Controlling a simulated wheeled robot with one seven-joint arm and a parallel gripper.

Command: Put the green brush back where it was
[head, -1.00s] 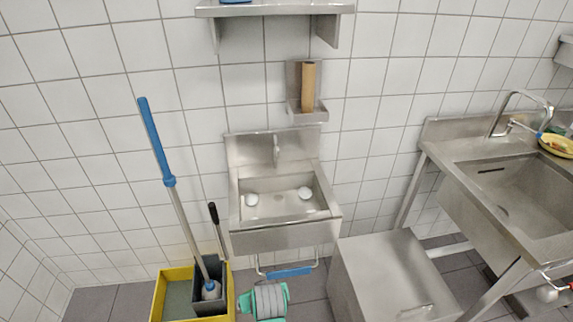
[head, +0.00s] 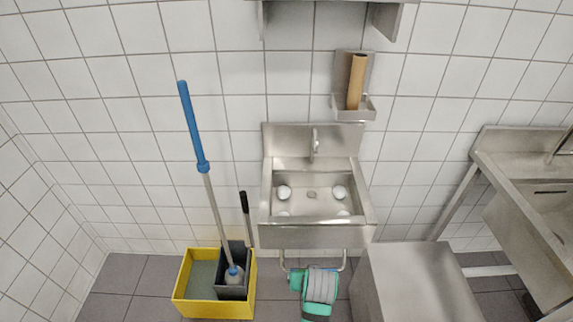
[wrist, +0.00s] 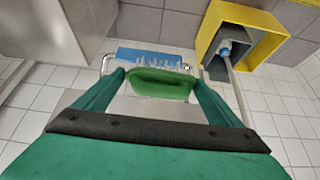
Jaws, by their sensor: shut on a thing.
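The green brush (wrist: 160,88) sits between the two dark green fingers of my gripper (wrist: 157,78) in the wrist view. My gripper is shut on it. Its bright green, rounded body faces the camera; pale jagged tips show just beyond it against a blue panel (wrist: 150,57), and I cannot tell if they are its bristles. In the head view my gripper (head: 318,290) is low, in front of and below the small wall sink (head: 312,236). The brush is hidden there behind my gripper.
A yellow box (head: 212,308) holds a grey bin with a blue-handled mop (head: 191,125), left of my gripper. A steel cabinet (head: 415,285) stands close on the right, with a larger sink (head: 545,205) beyond. A wall holder (head: 352,113) hangs above the small sink.

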